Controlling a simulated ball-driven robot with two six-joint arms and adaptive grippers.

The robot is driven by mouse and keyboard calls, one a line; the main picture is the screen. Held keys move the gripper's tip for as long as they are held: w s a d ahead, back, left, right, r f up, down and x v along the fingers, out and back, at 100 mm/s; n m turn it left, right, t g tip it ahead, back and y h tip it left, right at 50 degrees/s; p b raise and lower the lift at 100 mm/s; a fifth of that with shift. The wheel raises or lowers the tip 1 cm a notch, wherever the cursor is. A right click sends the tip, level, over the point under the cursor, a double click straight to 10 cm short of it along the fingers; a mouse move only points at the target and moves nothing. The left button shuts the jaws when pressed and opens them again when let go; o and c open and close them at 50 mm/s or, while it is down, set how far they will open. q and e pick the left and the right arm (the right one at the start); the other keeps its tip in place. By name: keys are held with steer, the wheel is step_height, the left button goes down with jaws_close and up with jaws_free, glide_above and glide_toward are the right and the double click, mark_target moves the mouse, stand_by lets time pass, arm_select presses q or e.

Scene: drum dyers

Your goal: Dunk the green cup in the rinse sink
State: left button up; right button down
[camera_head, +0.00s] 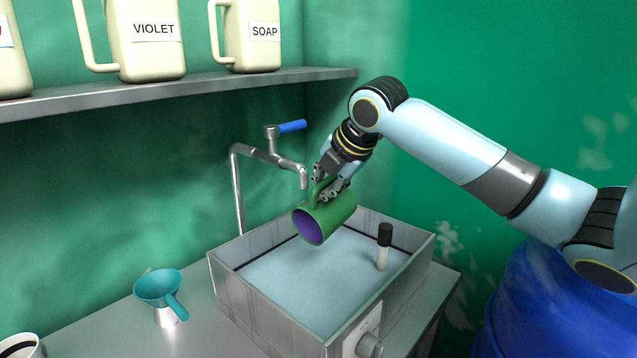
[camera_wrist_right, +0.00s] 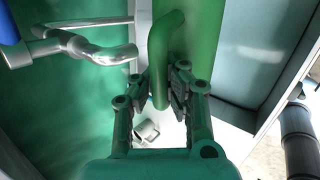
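The green cup (camera_head: 335,217) is tilted on its side above the rinse sink, with its purple inside facing left and down in the head view. My right gripper (camera_head: 326,188) is shut on the cup's handle. In the right wrist view, the handle (camera_wrist_right: 160,70) runs between the fingers of my right gripper (camera_wrist_right: 160,92), and the green cup wall (camera_wrist_right: 200,35) is beyond it. The rinse sink (camera_head: 290,325) is a grey metal basin with pale blue liquid inside. The cup looks above the liquid. My left gripper is out of view.
A faucet (camera_head: 238,185) with a blue lever (camera_head: 292,126) stands behind the sink, close to my right gripper. A black-capped stick (camera_head: 384,250) stands in the sink's right side. A teal funnel (camera_head: 160,290) is on the counter. A shelf (camera_head: 200,88) holds jugs above.

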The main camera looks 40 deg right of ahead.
mark_target(321, 204)
steer(key=shift+w+a+f, duration=0.1)
steer(key=shift+a, duration=0.05)
steer(key=shift+w+f, duration=0.15)
steer(key=shift+f, duration=0.1)
step_height(321, 204, down, 3)
steer(key=shift+f, duration=0.1)
step_height(321, 204, down, 5)
steer(key=shift+r, duration=0.15)
arm_select(q)
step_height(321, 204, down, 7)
steer(key=b, duration=0.7)
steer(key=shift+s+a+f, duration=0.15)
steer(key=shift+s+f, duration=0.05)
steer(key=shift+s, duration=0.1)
arm_select(e)
step_height(321, 204, down, 8)
steer(key=shift+f, duration=0.25)
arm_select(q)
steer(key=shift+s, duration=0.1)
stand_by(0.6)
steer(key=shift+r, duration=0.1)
arm_select(e)
steer(key=shift+r, duration=0.15)
stand_by(0.4)
